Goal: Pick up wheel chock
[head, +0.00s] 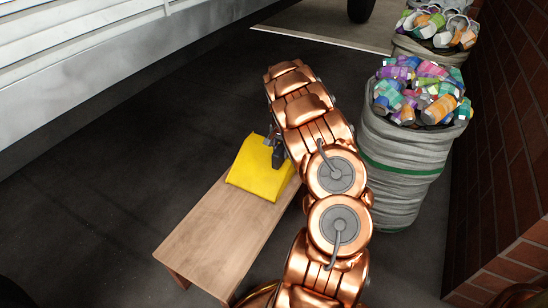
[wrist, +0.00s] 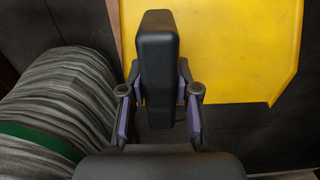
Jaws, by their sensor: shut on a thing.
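A black rounded block, which I take to be the wheel chock (wrist: 155,60), stands between my fingertips in the wrist view. My gripper (wrist: 158,80) is shut on it, with one finger against each side. Behind it in the wrist view lies a flat yellow piece (wrist: 235,45). In the head view the yellow piece (head: 257,172) lies on a wooden bench (head: 215,235), and my gripper (head: 278,155) is at its right edge. My arm hides much of the gripper and the block there. I cannot tell whether the block still touches the yellow surface.
A grey sack of crushed cans (head: 400,165) with a green band stands right of my arm, close to the gripper in the wrist view (wrist: 50,105). Another sack (head: 415,47) stands behind it. A brick wall (head: 510,150) bounds the right. Dark floor left of the bench is clear.

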